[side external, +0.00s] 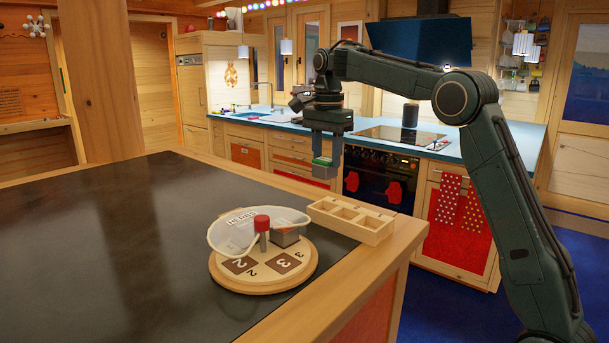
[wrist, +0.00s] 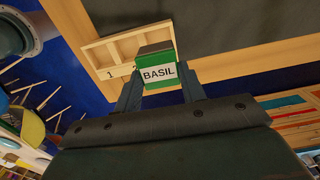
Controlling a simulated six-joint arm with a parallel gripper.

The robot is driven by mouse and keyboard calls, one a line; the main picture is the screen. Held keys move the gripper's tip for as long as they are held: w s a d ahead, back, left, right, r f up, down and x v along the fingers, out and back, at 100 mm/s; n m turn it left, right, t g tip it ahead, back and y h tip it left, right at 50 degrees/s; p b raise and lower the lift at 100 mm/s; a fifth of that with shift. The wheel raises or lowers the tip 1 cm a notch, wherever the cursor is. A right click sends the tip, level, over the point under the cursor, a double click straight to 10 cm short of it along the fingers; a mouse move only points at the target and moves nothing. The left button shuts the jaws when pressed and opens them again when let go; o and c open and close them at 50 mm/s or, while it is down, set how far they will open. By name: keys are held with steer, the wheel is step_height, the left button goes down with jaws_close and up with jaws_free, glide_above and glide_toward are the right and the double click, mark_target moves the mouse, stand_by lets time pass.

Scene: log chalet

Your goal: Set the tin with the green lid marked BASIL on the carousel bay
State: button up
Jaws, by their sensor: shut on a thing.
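My gripper (side external: 325,165) is shut on the BASIL tin (side external: 322,161), high above the counter's right edge. In the wrist view the tin (wrist: 155,49) sits between the fingers of my gripper (wrist: 160,76), its green lid with the white BASIL label facing the camera. The round wooden carousel (side external: 260,283) stands on the counter, lower left of my gripper and well apart from it. It has dark numbered squares marked 2 and 3, and a red-topped centre post (side external: 262,224).
A wooden tray with three compartments (side external: 372,236) sits at the counter's right edge; one compartment marked 1 shows in the wrist view (wrist: 97,61). The dark countertop (side external: 110,250) left of the carousel is clear.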

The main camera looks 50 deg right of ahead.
steer(key=s+d+f+n, duration=0.2)
steer(key=s+d+n, duration=0.3)
steer(key=s+d, duration=0.2)
steer(key=s+d+f+n, duration=0.3)
steer(key=s+d+n, duration=0.2)
steer(key=s+d, duration=0.3)
steer(key=shift+d, duration=0.4)
steer(key=shift+a+n, duration=0.1)
steer(key=shift+n, duration=0.2)
